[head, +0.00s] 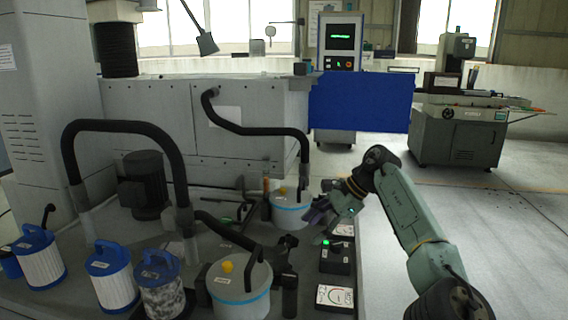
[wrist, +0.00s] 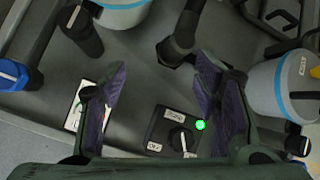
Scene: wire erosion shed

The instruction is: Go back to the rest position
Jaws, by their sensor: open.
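My gripper (head: 322,218) is at the end of my raised green arm, over the right side of the filter bench. In the wrist view its two purple-padded fingers (wrist: 160,72) are spread apart with nothing between them. A black switch box (head: 336,257) with a lit green lamp sits below the gripper. In the wrist view the box (wrist: 160,132) shows its rotary knob and lies between the fingers, apart from them as far as I can tell. Part of the box's right side is hidden by a finger.
Two grey canisters with blue bands, the near one (head: 240,290) and the far one (head: 291,210), flank the gripper. Gauge panels (head: 335,298) lie beside the box. Black hoses (head: 258,130) arch behind. Filter cartridges (head: 110,275) stand at left. The floor (head: 510,230) at right is open.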

